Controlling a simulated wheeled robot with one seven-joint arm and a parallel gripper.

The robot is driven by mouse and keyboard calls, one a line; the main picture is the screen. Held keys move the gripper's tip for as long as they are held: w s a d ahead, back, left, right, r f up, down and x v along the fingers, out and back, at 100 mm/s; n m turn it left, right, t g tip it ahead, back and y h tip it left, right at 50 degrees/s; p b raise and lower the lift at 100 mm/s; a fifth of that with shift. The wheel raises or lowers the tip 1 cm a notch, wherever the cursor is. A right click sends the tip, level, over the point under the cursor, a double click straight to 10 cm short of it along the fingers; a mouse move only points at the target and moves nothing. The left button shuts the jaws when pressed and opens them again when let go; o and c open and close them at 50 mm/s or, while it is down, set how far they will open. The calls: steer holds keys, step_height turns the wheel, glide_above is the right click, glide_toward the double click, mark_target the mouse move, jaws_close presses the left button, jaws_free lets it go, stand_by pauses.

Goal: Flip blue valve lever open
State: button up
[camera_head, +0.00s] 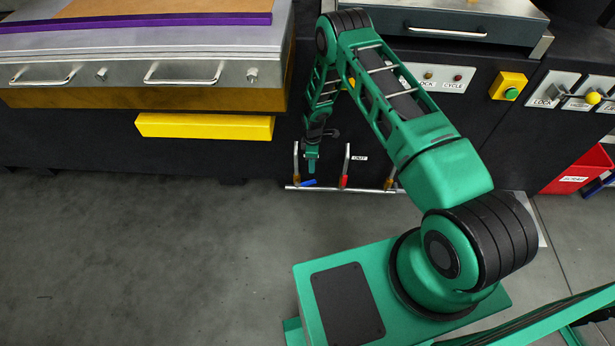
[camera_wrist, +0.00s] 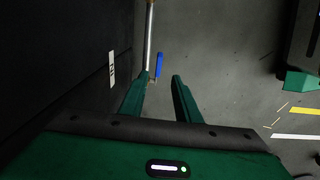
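The blue valve lever (camera_head: 308,183) sits low in front of the dark machine, on a horizontal metal pipe (camera_head: 325,188). In the wrist view the blue lever (camera_wrist: 159,64) stands out beside a metal pipe, beyond my fingertips and between their lines. My gripper (camera_head: 312,165) points down just above the blue lever in the head view. In the wrist view my gripper (camera_wrist: 161,82) has its two green fingers apart with nothing between them. Whether a finger touches the lever or pipe cannot be told. The valve body is partly hidden.
A red lever (camera_head: 343,182) sits on the same pipe to the right, near an OUT label (camera_head: 360,158). The dark machine front (camera_wrist: 60,70) is close on the left in the wrist view. A yellow block (camera_head: 205,126) juts out at left. The grey floor (camera_head: 130,260) is clear.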

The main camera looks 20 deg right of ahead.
mark_target(310, 181)
steer(key=f, duration=1.2)
steer(key=shift+w+a+f, duration=0.1)
steer(key=shift+w+a, duration=0.1)
steer(key=shift+a, duration=0.1)
jaws_close()
